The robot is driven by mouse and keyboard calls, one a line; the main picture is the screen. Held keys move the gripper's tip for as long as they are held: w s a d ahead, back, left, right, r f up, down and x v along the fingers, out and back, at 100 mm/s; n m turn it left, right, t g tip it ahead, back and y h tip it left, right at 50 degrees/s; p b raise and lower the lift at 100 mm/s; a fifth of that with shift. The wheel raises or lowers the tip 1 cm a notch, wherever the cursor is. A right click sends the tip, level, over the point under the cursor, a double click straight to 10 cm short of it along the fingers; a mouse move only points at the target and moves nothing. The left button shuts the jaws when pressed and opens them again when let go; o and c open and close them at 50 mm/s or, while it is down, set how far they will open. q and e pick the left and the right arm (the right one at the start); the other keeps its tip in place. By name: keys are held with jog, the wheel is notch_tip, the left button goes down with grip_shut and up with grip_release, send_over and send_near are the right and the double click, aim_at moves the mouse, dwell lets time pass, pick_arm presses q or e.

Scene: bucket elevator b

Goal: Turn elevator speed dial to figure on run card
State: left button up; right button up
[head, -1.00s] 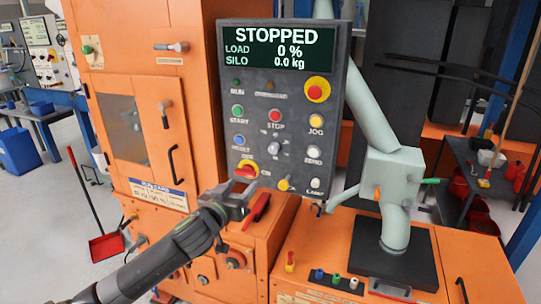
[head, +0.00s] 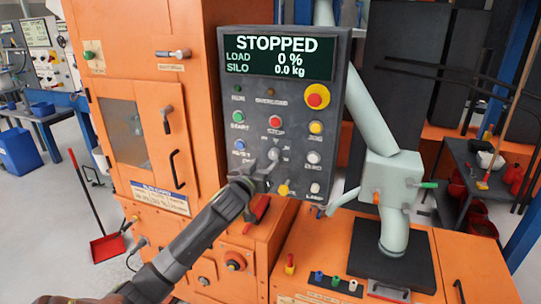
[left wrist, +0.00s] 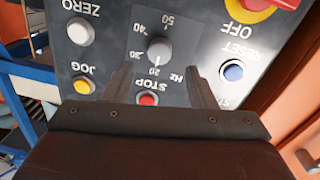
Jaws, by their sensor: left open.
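The speed dial (head: 273,154) is a small grey knob on the dark control panel (head: 232,70). In the left wrist view the dial (left wrist: 159,49) appears upside down, with Hz figures including 20, 40 and 50 around it. Its pointer seems to be near the 20, but this is hard to tell. My left gripper (head: 264,168) is open in front of the panel, just below the dial. In the left wrist view its fingers (left wrist: 157,82) are spread, with the dial beyond the gap. The run card (head: 166,198) is on the orange cabinet; its figures are too small to read.
Close to the dial are the red STOP button (head: 275,121), blue RESET button (left wrist: 232,70) and yellow JOG button (head: 316,127). The red-yellow emergency button (head: 316,96) is higher up. The display (head: 278,56) reads STOPPED. A pale chute (head: 395,185) stands right.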

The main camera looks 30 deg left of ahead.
aim_at(273, 155)
pick_arm(q)
jog(key=shift+w+a+p, duration=0.2)
jog(key=shift+w+p, duration=0.05)
jog(key=shift+w, duration=1.05)
jog(key=shift+w+a+p, duration=0.2)
jog(key=shift+w+p, duration=0.05)
jog(key=shift+w, duration=1)
jog(key=c, duration=1)
jog(key=shift+o, duration=0.2)
